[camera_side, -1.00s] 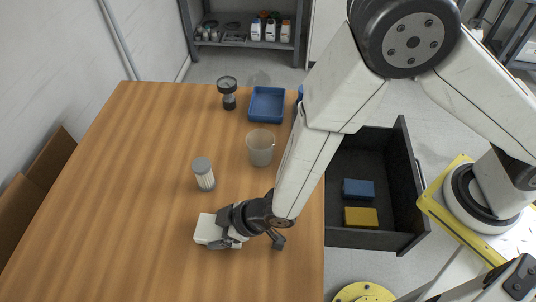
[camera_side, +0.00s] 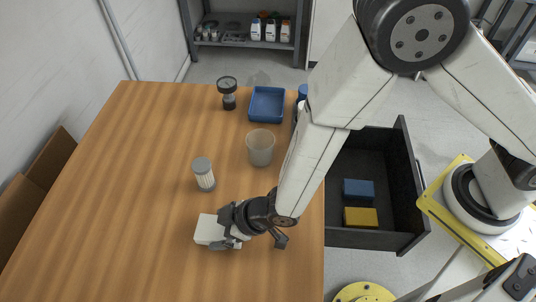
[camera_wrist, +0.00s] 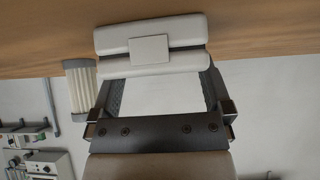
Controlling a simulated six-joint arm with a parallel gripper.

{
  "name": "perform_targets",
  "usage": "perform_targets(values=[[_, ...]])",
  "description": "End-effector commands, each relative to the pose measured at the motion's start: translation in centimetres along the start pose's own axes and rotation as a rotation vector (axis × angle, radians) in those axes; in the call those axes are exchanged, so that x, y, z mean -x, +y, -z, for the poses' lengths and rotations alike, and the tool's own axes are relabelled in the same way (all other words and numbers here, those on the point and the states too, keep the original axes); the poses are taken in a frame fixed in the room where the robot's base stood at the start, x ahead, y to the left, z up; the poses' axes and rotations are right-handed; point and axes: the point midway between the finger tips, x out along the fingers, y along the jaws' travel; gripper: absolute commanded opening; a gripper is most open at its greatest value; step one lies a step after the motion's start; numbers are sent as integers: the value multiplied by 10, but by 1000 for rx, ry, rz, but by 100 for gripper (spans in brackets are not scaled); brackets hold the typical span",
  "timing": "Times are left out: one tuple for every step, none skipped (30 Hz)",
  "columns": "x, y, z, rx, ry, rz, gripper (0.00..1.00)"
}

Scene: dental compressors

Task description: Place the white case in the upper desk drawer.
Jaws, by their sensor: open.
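The white case (camera_side: 208,230) lies on the wooden desk near its front edge. My gripper (camera_side: 232,236) is at the case's right end, low over the desk, with its jaws open. In the wrist view the white case (camera_wrist: 150,48) lies across the tips of my gripper (camera_wrist: 158,82), and a finger stands at each side. I cannot tell whether the fingers touch it. The desk drawer (camera_side: 408,190) is pulled open at the right of the desk. It holds a blue box (camera_side: 358,190) and a yellow box (camera_side: 361,217).
A ribbed filter cartridge (camera_side: 204,177) stands just behind the case; it also shows in the wrist view (camera_wrist: 80,88). The desk's left side is clear.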

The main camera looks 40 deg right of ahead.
Motion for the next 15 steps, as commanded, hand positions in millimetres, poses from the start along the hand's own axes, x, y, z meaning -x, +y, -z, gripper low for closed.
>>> perform_targets(values=[[4,0,0,0,0,0,100],[7,0,1,0,1,0,100],[11,0,0,0,1,0,100],[14,0,0,0,1,0,100],[18,0,1,0,2,0,100],[23,0,0,0,1,0,100],[26,0,0,0,2,0,100],[30,0,1,0,2,0,100],[35,0,1,-1,2,0,100],[38,0,1,0,2,0,100],[42,0,1,0,2,0,100],[47,0,0,0,1,0,100],[51,0,0,0,1,0,100],[54,0,0,0,2,0,100],[59,0,0,0,1,0,100]])
